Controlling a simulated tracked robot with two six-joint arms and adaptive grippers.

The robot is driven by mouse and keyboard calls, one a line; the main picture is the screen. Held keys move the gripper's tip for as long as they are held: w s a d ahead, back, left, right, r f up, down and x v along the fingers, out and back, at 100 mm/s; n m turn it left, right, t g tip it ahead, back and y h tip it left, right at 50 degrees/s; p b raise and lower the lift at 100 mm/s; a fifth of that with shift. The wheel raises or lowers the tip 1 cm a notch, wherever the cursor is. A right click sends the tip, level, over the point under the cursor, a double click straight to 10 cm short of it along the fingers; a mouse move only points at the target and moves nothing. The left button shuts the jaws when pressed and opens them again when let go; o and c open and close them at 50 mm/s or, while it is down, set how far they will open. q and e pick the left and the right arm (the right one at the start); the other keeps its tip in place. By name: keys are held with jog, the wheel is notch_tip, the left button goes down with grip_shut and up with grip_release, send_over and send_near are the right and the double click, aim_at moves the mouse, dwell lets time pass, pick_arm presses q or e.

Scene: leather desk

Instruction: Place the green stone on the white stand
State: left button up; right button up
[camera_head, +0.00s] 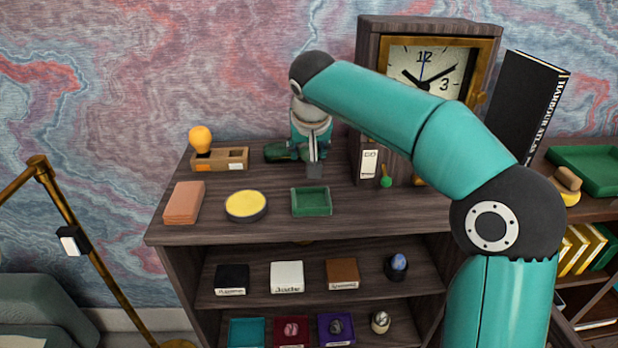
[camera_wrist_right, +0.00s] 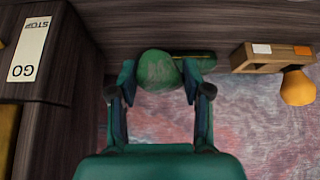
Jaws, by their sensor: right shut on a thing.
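A rounded green stone (camera_wrist_right: 160,70) with paler marks sits between the fingertips of my right gripper (camera_wrist_right: 160,78) in the right wrist view. The fingers are shut on it. In the head view my right gripper (camera_head: 313,158) points down over the back of the cabinet top, and the stone cannot be clearly made out there. The white stand (camera_head: 287,275), a small white block with a label on its front, is on the shelf below the top, between a black block and a brown block. Nothing is on it. My left gripper is not in view.
The top holds a pinkish block (camera_head: 184,202), a yellow round dish (camera_head: 246,206), a green tray (camera_head: 312,202), a wooden holder (camera_head: 220,159) and a clock (camera_head: 427,75). A blue stone (camera_head: 398,263) stands right of the brown block (camera_head: 342,272). The cabinet top overhangs the shelf.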

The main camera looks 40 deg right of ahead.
aim_at(308, 185)
jog(key=shift+w+f, duration=0.1)
jog(key=shift+f, duration=2.75)
jog(key=shift+f, duration=0.1)
jog(key=o, duration=0.7)
jog(key=shift+f+b, duration=0.1)
jog(key=shift+b, duration=0.25)
jog(key=o, duration=0.5)
